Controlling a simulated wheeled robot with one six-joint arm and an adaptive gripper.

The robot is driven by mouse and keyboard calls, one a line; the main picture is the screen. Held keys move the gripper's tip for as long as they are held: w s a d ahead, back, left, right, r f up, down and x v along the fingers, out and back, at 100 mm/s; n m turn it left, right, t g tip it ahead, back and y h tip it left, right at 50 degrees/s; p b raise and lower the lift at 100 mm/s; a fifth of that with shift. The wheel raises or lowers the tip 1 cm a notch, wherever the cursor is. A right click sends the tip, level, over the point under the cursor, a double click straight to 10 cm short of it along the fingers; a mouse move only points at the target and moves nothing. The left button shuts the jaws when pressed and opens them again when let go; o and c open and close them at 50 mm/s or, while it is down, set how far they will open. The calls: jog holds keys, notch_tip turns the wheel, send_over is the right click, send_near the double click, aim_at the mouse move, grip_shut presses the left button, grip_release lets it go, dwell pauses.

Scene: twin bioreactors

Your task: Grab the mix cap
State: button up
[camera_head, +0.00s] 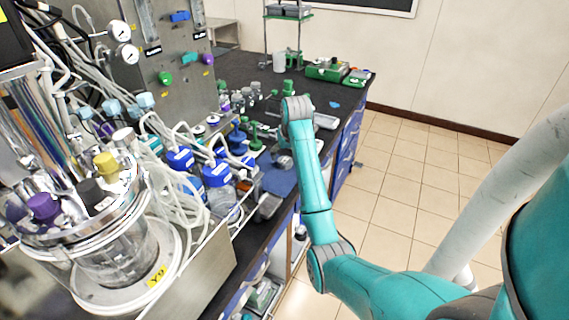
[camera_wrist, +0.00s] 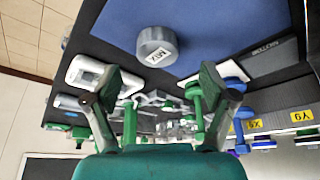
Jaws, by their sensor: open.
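The mix cap (camera_wrist: 157,47) is a short grey cylinder with a white label reading "MIX", upside down in the wrist view. It rests on a blue mat (camera_wrist: 220,25). My gripper (camera_wrist: 161,78) is open, with its two dark fingertips spread wide to either side below the cap in the picture. Nothing is between the fingers, and they appear apart from the cap. In the head view the blue mat (camera_head: 281,182) shows beside my arm on the dark bench. I cannot clearly pick out the cap or the fingers there.
A white device (camera_wrist: 88,73) lies near one fingertip, and green-handled items (camera_wrist: 195,100) stand beyond the fingers. In the head view, blue-capped bottles (camera_head: 216,173) and a glass bioreactor (camera_head: 115,255) crowd the left.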

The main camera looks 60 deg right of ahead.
aim_at(285, 161)
jog(key=shift+x, duration=2.55)
jog(key=shift+s+d, duration=0.1)
jog(key=shift+d, duration=0.1)
jog(key=c, duration=0.9)
